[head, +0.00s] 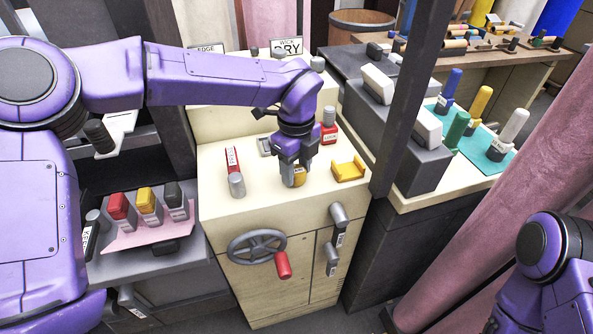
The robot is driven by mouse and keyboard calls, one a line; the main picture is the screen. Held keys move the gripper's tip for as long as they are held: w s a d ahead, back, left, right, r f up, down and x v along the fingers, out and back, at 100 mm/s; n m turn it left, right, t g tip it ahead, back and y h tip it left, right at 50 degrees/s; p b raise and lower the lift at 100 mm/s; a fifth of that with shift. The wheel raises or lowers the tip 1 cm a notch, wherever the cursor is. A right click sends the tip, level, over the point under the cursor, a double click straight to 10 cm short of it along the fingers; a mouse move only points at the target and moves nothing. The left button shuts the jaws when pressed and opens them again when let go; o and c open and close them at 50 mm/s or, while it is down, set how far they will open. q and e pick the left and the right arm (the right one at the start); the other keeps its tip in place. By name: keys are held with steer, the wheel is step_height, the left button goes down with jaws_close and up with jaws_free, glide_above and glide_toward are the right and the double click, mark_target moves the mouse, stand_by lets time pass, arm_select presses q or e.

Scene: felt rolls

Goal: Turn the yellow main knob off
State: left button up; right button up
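The yellow main knob (299,178) sits on the cream cabinet top (215,205), partly hidden by my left gripper. My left gripper (295,177) points down from above, with its grey fingers at the knob. I cannot tell whether the fingers are pressed on the knob or only around it. The knob's marking and turn position are hidden. At the lower right is a purple part of my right arm (548,250); the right gripper is out of view.
A yellow bracket (348,170) stands just right of the knob. A red-labelled grey lever (236,184) is to the left, and a red-based grey peg (329,128) is behind. A handwheel (256,246) with a red handle sticks out in front. A dark post (412,95) rises at the right.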

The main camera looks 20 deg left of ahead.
mark_target(296, 170)
arm_select(q)
steer(key=shift+o, duration=1)
steer(key=shift+f, duration=0.15)
steer(key=shift+r+p, duration=1.9)
steer(key=shift+r, duration=0.75)
steer(key=shift+f, duration=0.1)
